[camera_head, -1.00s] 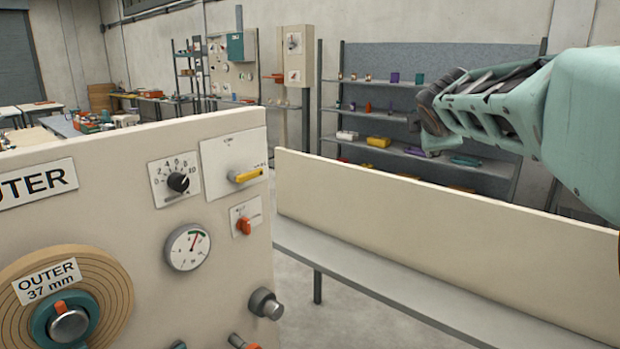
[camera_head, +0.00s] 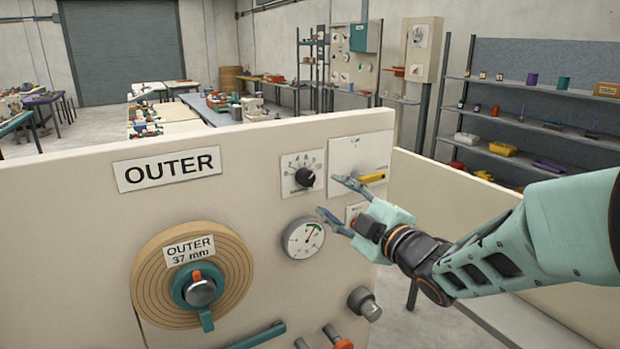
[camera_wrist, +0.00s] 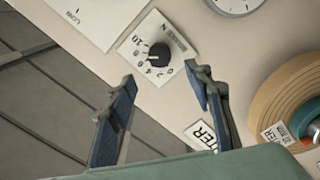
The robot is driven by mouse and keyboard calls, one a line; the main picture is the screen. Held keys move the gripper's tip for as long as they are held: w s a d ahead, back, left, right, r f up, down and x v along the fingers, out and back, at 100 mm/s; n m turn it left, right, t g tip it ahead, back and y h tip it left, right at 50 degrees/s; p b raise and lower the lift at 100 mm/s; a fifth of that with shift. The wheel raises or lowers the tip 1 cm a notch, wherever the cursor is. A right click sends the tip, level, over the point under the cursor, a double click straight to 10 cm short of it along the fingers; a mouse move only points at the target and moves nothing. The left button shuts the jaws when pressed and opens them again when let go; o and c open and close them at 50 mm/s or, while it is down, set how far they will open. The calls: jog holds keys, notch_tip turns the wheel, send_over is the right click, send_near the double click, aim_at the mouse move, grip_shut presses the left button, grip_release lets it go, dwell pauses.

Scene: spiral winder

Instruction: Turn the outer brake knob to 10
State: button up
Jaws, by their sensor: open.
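The outer brake knob (camera_head: 305,177) is a black round knob on a white dial plate (camera_head: 289,182) with numbers, on the cream panel right of the OUTER sign (camera_head: 167,168). In the wrist view the knob (camera_wrist: 158,52) shows upside down with its number scale around it; I cannot tell its exact setting. My gripper (camera_head: 329,196) is open and empty, with its fingers spread, right of and slightly below the knob in the head view. In the wrist view the knob lies beyond my fingertips (camera_wrist: 158,74), between their lines, with no contact visible.
A round gauge (camera_head: 303,237) sits below the dial. A yellow handle (camera_head: 370,177) on a white plate is to the right, close to my fingers. The OUTER 37 mm roll (camera_head: 240,287) is lower left. A grey knob (camera_head: 364,303) sticks out at lower right.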

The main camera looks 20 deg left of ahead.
aim_at(309, 180)
jog(key=p+x, duration=0.2)
jog(key=x, duration=0.8)
jog(key=shift+w+a+p, duration=0.15)
jog(key=shift+w+p, duration=0.1)
jog(key=shift+p, duration=0.1)
jog(key=c, duration=1.2)
